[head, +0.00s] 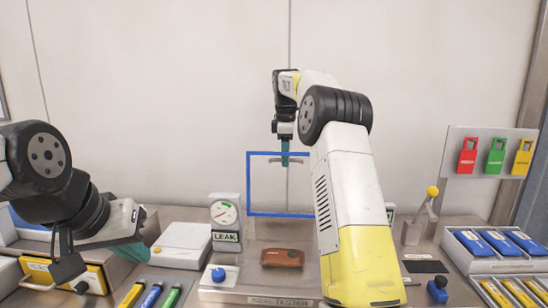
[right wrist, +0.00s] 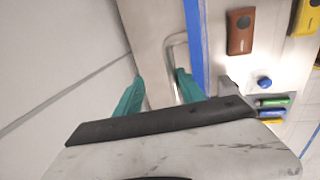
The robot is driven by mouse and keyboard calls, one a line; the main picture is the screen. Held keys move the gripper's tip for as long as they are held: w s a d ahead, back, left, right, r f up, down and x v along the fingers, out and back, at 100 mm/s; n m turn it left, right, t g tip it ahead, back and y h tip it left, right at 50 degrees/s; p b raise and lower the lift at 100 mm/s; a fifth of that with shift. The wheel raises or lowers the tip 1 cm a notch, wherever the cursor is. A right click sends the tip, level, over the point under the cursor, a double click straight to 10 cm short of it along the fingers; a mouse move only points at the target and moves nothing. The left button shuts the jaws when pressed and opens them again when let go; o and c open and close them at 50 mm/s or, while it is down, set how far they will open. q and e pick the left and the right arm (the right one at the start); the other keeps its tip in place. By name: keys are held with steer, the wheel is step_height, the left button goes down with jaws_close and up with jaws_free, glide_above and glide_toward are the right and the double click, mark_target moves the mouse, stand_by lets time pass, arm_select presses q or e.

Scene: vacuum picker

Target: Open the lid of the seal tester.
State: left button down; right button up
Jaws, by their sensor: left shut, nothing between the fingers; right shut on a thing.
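My right gripper (head: 284,160) is shut on the lid's metal handle (head: 300,160); the blue edge and handle (right wrist: 172,42) also show in the right wrist view, by the teal fingers (right wrist: 160,92). My left gripper (head: 137,252) is shut and empty, at the left above the bench.
A gauge marked LEAK (head: 224,214) stands at the tester's left, and a blue knob (head: 218,275) sits at its front left. A white box (head: 182,244) is further left. A lever with a yellow ball (head: 432,191) and trays of blue items (head: 497,242) are at right.

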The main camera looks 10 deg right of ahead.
steer(key=shift+w+d+f, duration=0.15)
steer(key=shift+d+f, duration=0.2)
steer(key=shift+f, duration=0.4)
steer(key=v, duration=0.8)
steer(key=shift+w+a+r, duration=0.1)
steer(key=shift+a+r, duration=0.1)
steer(key=shift+r, duration=0.15)
steer(key=shift+a+r, duration=0.1)
steer(key=shift+r, duration=0.15)
steer(key=shift+s, duration=0.2)
